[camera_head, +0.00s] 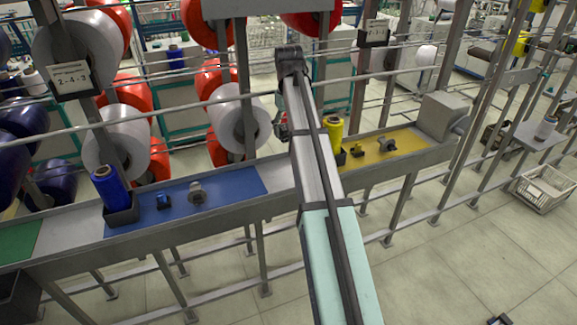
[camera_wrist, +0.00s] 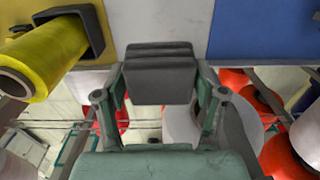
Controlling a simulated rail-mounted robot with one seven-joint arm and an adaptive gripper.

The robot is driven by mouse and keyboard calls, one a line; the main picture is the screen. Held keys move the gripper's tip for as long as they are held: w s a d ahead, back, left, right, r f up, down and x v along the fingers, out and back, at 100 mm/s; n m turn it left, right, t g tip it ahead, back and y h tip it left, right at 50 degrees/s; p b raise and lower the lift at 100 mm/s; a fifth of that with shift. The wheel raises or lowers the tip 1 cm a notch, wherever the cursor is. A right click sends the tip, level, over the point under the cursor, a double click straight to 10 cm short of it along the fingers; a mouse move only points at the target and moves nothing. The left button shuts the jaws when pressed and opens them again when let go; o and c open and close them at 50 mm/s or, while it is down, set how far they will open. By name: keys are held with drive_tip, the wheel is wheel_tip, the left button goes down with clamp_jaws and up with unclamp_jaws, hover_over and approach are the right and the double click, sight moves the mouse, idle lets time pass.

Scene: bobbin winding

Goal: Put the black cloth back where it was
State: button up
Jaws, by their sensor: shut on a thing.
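In the wrist view a dark, folded black cloth (camera_wrist: 158,82) with stacked layers sits between the fingers of my gripper (camera_wrist: 160,92), which is shut on it. The cloth shows in front of the bare grey shelf section between the yellow and blue mats. I cannot tell whether it touches the shelf. In the head view my gripper (camera_head: 282,128) is small and mostly behind my arm, and the cloth cannot be made out there.
The long shelf holds a blue mat (camera_head: 235,184) and a yellow mat (camera_head: 408,143). A yellow spool (camera_head: 335,132) stands close to my arm; it also shows in the wrist view (camera_wrist: 48,58). A blue spool (camera_head: 110,185) stands in a dark holder at left. Large bobbins (camera_head: 237,117) hang behind.

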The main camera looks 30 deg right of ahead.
sight(289, 172)
wheel_tip(289, 172, down, 14)
drive_tip(key=p, duration=0.3)
drive_tip(key=shift+f, duration=0.15)
drive_tip(key=o, duration=1.3)
wheel_tip(289, 172, up, 12)
drive_tip(key=b, duration=0.2)
drive_tip(key=shift+r+b, duration=0.2)
drive_tip(key=shift+b, duration=0.2)
